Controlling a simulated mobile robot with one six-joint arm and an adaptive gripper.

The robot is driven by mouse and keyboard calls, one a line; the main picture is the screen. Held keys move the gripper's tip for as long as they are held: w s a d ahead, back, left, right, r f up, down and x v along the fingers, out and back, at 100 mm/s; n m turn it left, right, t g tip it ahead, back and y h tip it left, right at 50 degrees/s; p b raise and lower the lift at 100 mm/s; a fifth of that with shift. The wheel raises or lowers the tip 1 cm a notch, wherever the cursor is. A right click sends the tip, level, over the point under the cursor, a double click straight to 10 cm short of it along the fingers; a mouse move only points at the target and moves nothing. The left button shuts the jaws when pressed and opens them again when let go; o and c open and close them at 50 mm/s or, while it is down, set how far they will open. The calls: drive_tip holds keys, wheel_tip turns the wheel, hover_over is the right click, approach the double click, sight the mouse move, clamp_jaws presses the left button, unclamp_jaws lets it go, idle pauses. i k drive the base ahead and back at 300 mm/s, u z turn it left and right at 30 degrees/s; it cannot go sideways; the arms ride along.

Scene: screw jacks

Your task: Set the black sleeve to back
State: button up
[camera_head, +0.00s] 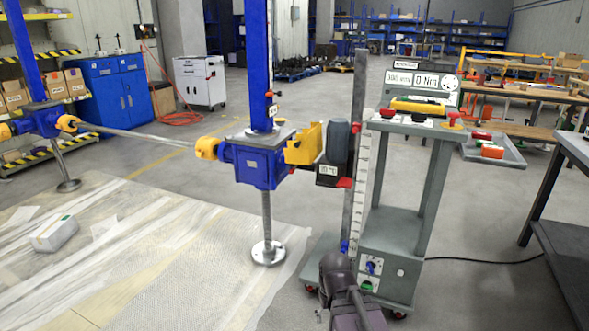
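I cannot make out with certainty which part is the black sleeve. A dark motor-like unit (336,147) with a black lower block and red tabs sits beside the vertical measuring post (357,150), right of the blue screw jack (262,163). A yellow housing (305,146) lies between the jack and this unit. Dark parts of my own arm show at the bottom middle, in front of the grey cart. The fingertips of my gripper cannot be seen, so its opening and contents are hidden.
The grey wheeled cart (388,222) carries a display panel, buttons and a lower knob box. A shaft (136,137) links the jack to a second jack (40,120). A white box (54,233) lies on the sheeted floor at left. A dark bench stands at right.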

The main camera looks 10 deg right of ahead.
sight(296, 167)
drive_tip(key=u, duration=0.05)
drive_tip(key=k, duration=0.65)
drive_tip(key=z, duration=0.35)
drive_tip(key=i, duration=1.55)
drive_tip(key=u, duration=0.5)
